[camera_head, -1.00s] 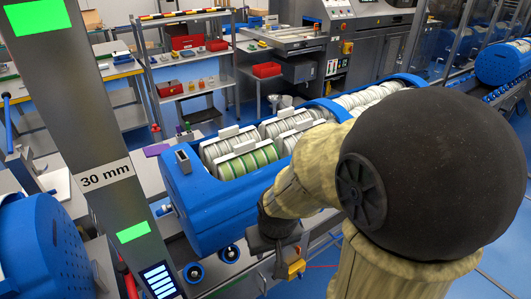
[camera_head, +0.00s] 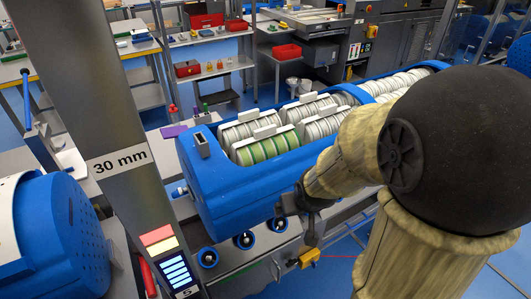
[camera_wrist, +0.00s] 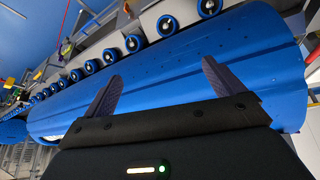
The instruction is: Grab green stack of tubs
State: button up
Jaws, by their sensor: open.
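The green stack of tubs (camera_head: 265,148) lies in the near-left compartment of the blue carrier (camera_head: 235,192) in the head view, with a white block against it. White stacks (camera_head: 250,129) lie behind it and to its right. My gripper (camera_head: 312,232) is outside the carrier, in front of its near side and below its rim, apart from the green stack. In the wrist view my gripper (camera_wrist: 160,85) is open and empty, its two dark fingers spread before the carrier's blue wall (camera_wrist: 190,65). The green stack is not visible there.
A grey post marked 30 mm (camera_head: 120,160) stands at the left, near another blue carrier (camera_head: 50,235). A yellow device (camera_head: 308,258) with a red beam is below my gripper. Rollers (camera_wrist: 133,43) line the carrier's edge in the wrist view. Shelves stand behind.

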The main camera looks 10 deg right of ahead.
jog(key=w+d+r+n+t+y+b, duration=0.1)
jog(key=w+r+n+t+y+b, duration=0.2)
jog(key=w+r+t+y, duration=0.2)
jog(key=w+r+t, duration=0.3)
jog(key=w+t, duration=0.1)
jog(key=t, duration=0.1)
jog(key=shift+d+y+b, duration=0.3)
jog(key=shift+d+b, duration=0.1)
jog(key=shift+w+r, duration=0.1)
jog(key=shift+w, duration=0.05)
jog(key=p, duration=0.5)
send_near(266, 132)
jog(key=x, duration=0.5)
jog(key=shift+w, duration=0.3)
